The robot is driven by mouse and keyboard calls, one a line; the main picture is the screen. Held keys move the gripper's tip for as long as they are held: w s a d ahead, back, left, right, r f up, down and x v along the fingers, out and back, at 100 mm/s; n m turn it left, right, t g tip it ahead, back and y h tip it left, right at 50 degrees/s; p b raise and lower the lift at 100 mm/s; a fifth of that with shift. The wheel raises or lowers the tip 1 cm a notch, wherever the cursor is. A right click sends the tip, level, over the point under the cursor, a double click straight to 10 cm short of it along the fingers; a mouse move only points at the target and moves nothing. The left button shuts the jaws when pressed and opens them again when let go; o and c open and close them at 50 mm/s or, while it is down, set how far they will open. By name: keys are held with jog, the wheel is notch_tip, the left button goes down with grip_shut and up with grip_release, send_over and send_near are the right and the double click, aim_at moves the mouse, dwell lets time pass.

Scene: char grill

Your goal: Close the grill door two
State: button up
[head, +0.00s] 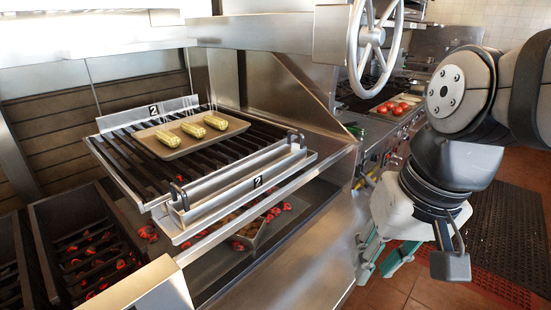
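The grill grate (128,168) has dark bars in a metal frame. A metal panel marked "2" (225,200) runs along its front edge, and a second plate marked "2" (150,109) stands along its back edge. I cannot tell from this view which part is the door itself. My gripper (378,267) hangs to the right of the grill, beside the counter front and apart from the grate. Its green fingers look spread, with nothing visible between them.
A tray (225,137) with several corn cobs lies on the grate. Glowing coals (95,265) lie in bins below and at left. A spoked wheel (372,38) stands above the right side. Tomatoes (396,107) sit on the far counter. A dark mat (510,235) covers the floor at right.

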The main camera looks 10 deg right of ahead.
jog(key=w+d+f+m+y+b, duration=0.1)
jog(key=w+f+m+b, duration=0.1)
jog(key=w+f, duration=0.1)
jog(key=w+d+f+m+g+y+b, duration=0.1)
jog(key=w+f+m+y+b, duration=0.1)
jog(key=w+f+m, duration=0.1)
jog(key=w+d+f+m+g+y+b, duration=0.1)
jog(key=w+d+f+m+y+b, duration=0.1)
jog(key=w+f, duration=0.1)
jog(key=shift+w+d+f, duration=0.1)
jog(key=shift+w+f, duration=0.25)
jog(key=shift+f, duration=0.15)
grip_shut()
jog(key=w+d+f+m+t+y+b, duration=0.35)
jog(key=w+d+f+m+b, duration=0.2)
jog(key=d+f, duration=0.35)
jog(key=w+d+f+m+t+y+b, duration=0.3)
jog(key=w+d+f+m+t+b, duration=0.15)
jog(key=d+f+m, duration=0.45)
jog(key=s+d+f+m+t+h+b, duration=0.1)
jog(key=s+d+f+m+t+b, duration=0.35)
jog(key=d+f+t, duration=0.4)
jog(key=w+a+r+g+b, duration=0.1)
jog(key=w+a+r+b, duration=0.2)
jog(key=w, duration=0.6)
jog(key=shift+a+r+g, duration=0.2)
jog(key=shift+r+g, duration=0.15)
jog(key=shift+r, duration=0.45)
jog(key=shift+w+r, duration=0.1)
